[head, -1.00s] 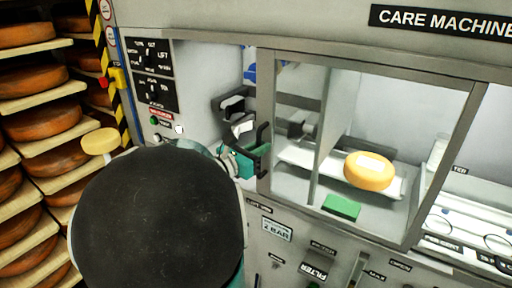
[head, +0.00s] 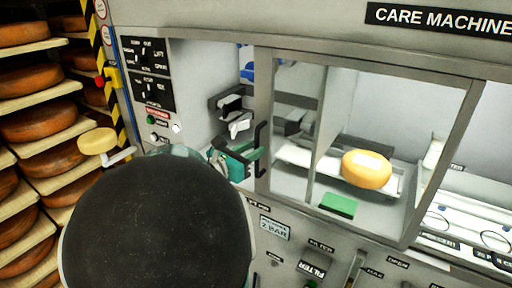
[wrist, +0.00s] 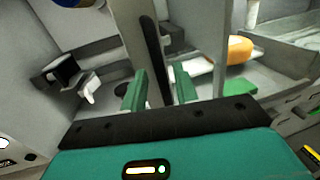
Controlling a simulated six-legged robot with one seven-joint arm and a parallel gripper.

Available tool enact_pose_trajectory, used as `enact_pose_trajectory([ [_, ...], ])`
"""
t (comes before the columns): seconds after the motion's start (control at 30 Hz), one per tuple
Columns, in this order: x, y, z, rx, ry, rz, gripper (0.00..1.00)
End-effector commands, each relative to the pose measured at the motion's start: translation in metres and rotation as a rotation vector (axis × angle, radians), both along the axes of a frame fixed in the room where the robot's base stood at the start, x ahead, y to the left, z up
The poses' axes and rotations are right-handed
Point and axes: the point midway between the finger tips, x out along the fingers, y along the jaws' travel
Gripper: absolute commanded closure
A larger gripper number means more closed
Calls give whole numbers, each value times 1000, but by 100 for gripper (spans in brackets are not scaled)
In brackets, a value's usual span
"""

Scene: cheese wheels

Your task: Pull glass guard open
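The glass guard (head: 370,69) is a grey-framed clear pane across the machine's opening. Its left post carries a black upright bar handle (head: 259,147). A yellow cheese wheel (head: 366,170) with a pale label sits behind the pane. My gripper (head: 252,160) is at the handle, partly hidden by my own dark arm link. In the wrist view my gripper's two green fingers (wrist: 159,88) are apart, with the black handle (wrist: 156,60) showing between them. Whether they touch it I cannot tell.
Shelves of orange-brown cheese wheels (head: 42,122) stand at the left, beside a striped post (head: 107,70). The open bay left of the guard holds black and white fittings (head: 235,115). A green block (head: 338,205) lies below the yellow wheel. A switch panel (head: 146,75) is at upper left.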

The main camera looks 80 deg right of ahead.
Motion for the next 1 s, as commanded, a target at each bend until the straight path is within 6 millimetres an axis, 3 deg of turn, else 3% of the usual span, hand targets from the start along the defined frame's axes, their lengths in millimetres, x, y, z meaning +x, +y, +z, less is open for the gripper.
enact_pose_trajectory([
  [0.3,42,58,1,-1,0,6,70],
  [0.5,60,85,0,-1,-1,4,70],
  [1.0,65,94,0,0,0,0,70],
])
